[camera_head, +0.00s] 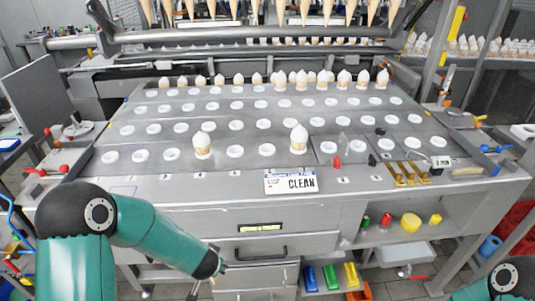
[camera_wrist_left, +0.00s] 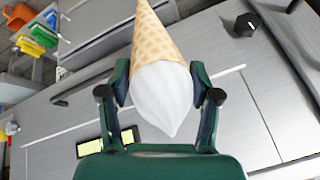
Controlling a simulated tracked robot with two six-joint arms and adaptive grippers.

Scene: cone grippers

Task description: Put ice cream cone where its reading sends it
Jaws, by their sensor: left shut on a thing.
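In the left wrist view my left gripper (camera_wrist_left: 160,85) is shut on an ice cream cone (camera_wrist_left: 158,38), a tan waffle cone with a white top. The white top points towards the wrist and the tip of the cone runs out of the frame. In the head view my left arm ends low in front of the grey table (camera_head: 232,182); the held cone cannot be made out there. A white sign (camera_head: 291,181) on the front edge reads "CLEAN". A small display (camera_head: 441,162) stands at the right; its figures are too small to read. My right gripper is out of view.
Rows of white-rimmed holes (camera_head: 235,151) cover the table, many empty. Two cones (camera_head: 203,145) (camera_head: 299,139) stand in the front row; several fill the back row. Brass bars (camera_head: 409,174) lie at the right. A drawer handle (camera_head: 262,254) and coloured bins (camera_head: 331,277) are below.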

